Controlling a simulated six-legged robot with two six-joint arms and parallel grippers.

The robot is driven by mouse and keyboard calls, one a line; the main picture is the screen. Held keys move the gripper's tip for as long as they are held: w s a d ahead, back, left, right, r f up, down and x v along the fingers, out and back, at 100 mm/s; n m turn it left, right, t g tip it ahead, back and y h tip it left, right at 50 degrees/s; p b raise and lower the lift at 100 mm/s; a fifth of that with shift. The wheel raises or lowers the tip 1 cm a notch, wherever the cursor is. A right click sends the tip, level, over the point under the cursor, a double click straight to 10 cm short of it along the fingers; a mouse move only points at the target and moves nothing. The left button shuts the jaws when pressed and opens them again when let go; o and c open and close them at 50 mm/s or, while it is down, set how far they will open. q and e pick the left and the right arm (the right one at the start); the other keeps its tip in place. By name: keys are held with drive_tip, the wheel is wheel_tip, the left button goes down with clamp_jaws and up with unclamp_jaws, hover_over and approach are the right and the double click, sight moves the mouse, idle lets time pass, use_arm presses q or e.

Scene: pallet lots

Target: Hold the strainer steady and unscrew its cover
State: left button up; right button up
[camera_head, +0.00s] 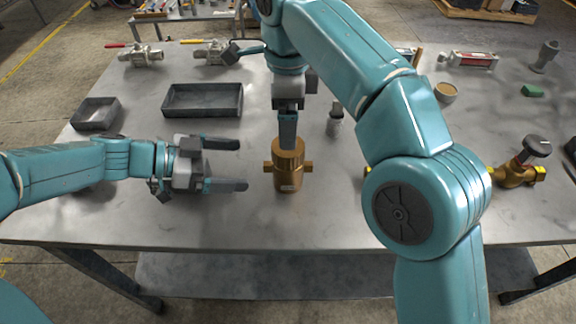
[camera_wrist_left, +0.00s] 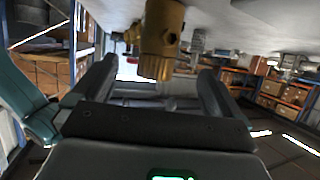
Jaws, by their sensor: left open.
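The brass strainer (camera_head: 289,180) stands upright on the grey table, with short side ports and a round cover (camera_head: 288,157) at its top. My left gripper (camera_head: 243,165) comes in from the left, its fingers open, apart and pointing at the strainer, with a small gap to it. In the left wrist view the strainer (camera_wrist_left: 161,40) appears beyond and between the two open fingers (camera_wrist_left: 155,85). My right gripper (camera_head: 288,130) points down onto the cover from above. Its fingers overlap edge-on, so its opening and whether it grips the cover are hidden.
Two dark trays (camera_head: 203,99) (camera_head: 96,113) lie at the left. A small metal fitting (camera_head: 335,120) stands behind the strainer. A brass valve (camera_head: 517,172) lies at the right, and ball valves (camera_head: 140,55) lie at the back left. The table front is clear.

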sight(288, 169)
use_arm(q)
drive_tip(key=x, duration=1.2)
drive_tip(key=shift+a+f, duration=0.15)
use_arm(e)
drive_tip(key=shift+f, duration=0.15)
use_arm(q)
drive_tip(key=shift+d+f, duration=0.1)
drive_tip(key=shift+d, duration=0.3)
use_arm(e)
drive_tip(key=shift+s, duration=0.1)
use_arm(q)
drive_tip(key=shift+w+d+f, duration=0.1)
clamp_jaws()
use_arm(e)
drive_tip(key=shift+f, duration=3.95)
